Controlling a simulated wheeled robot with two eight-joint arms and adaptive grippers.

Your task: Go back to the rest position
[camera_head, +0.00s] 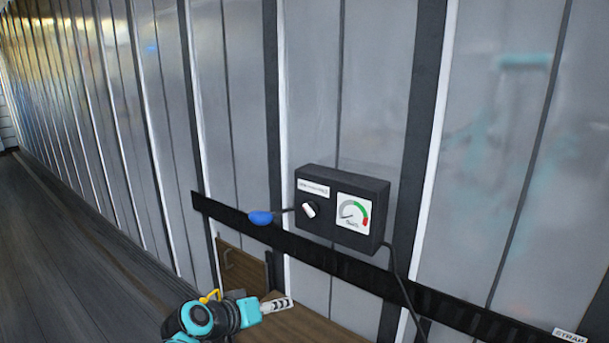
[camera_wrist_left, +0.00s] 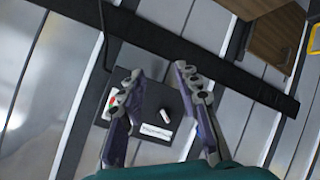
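My left gripper (camera_head: 276,305) is low in the head view, below the black control box (camera_head: 322,190) and apart from it. In the left wrist view the gripper's two fingers (camera_wrist_left: 161,73) stand apart with nothing held between them. The control box (camera_wrist_left: 168,98) shows beyond the fingers, partly hidden by them. It carries a white knob (camera_head: 309,209), a gauge (camera_head: 353,214) with green and red bands, and a label. A blue-ended lever (camera_head: 261,217) sticks out left of the box. My right gripper is in neither view.
A black rail (camera_head: 440,306) runs along the ribbed grey wall (camera_head: 310,100). A cable (camera_head: 402,280) hangs from the box. Wooden surfaces (camera_head: 310,328) lie low by the wall. A yellow loop (camera_wrist_left: 311,42) shows at the wrist view's right edge. Open floor (camera_head: 60,260) lies left.

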